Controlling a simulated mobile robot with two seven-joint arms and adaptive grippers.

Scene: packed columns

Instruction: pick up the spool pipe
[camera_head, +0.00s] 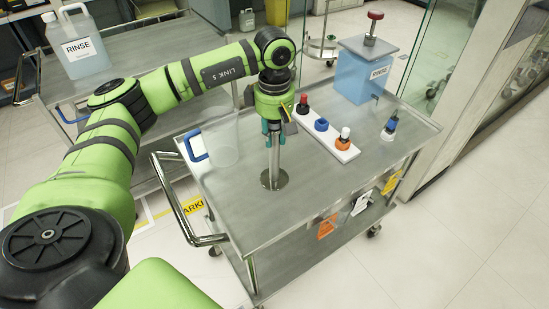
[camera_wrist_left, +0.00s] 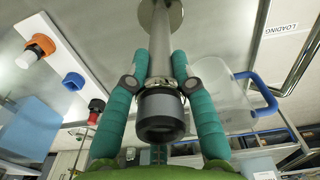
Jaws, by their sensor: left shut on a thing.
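The spool pipe (camera_head: 274,162) is a grey metal tube with a round flange at its lower end, upright over the steel cart top (camera_head: 225,195). I cannot tell whether the flange touches the cart. My left gripper (camera_head: 273,133) points down with its teal fingers shut around the upper part of the pipe. In the left wrist view the pipe (camera_wrist_left: 160,45) runs between the two fingers, with its dark open end close to the camera and the flange at the far end. My right gripper is not in view.
A clear jug with a blue handle (camera_head: 197,146) stands left of the pipe. A white rack (camera_head: 328,137) with coloured-capped pieces lies to its right. The cart's front is clear.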

